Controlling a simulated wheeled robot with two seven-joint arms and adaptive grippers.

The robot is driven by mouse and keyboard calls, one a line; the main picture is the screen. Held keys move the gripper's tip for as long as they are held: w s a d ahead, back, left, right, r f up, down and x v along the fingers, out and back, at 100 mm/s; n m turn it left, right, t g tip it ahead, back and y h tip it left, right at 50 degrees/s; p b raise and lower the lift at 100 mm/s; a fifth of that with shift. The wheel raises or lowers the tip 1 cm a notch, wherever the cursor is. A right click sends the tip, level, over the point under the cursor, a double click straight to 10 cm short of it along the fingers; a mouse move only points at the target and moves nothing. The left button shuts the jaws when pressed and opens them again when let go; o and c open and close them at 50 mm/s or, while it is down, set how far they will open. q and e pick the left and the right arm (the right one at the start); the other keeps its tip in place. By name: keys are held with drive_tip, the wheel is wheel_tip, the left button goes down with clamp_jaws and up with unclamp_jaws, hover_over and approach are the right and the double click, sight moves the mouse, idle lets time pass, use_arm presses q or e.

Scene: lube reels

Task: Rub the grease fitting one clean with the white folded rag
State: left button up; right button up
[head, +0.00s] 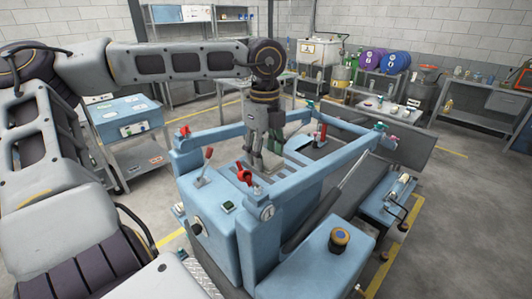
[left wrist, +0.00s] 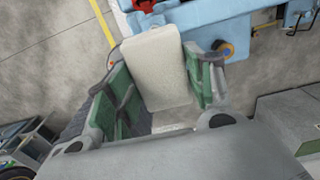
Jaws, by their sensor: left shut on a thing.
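My left gripper (head: 268,150) points down over the blue machine frame (head: 215,137). In the left wrist view, the white folded rag (left wrist: 155,65) is held between the green-padded fingers of my left gripper (left wrist: 160,90). The rag stands out past the fingertips, with its far end in front of the blue frame. I cannot tell which is grease fitting one. My right gripper is out of view.
Levers with red handles (head: 208,154) rise from the machine's near side, close to my left gripper. A blue cart (head: 125,115) stands at the left. Purple and blue drums (head: 373,61) are at the back. Open floor lies at the right.

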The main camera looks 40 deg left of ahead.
sight(264, 157)
use_arm(q)
drive_tip(key=shift+s, duration=0.15)
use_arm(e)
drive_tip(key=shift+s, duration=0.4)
use_arm(q)
drive_tip(key=shift+f, duration=0.2)
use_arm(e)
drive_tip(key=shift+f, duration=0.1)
use_arm(q)
drive_tip(key=shift+f+b, duration=1)
drive_tip(key=shift+f, duration=0.8)
drive_tip(key=shift+f+b, duration=0.85)
drive_tip(key=shift+f, duration=1.05)
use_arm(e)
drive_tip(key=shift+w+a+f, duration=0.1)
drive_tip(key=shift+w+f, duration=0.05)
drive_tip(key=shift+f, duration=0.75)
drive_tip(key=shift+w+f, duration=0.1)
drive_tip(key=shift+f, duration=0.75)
use_arm(q)
drive_tip(key=shift+f+b, duration=0.6)
drive_tip(key=shift+b, duration=0.05)
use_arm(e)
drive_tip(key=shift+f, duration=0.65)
use_arm(q)
drive_tip(key=shift+s+b, duration=0.3)
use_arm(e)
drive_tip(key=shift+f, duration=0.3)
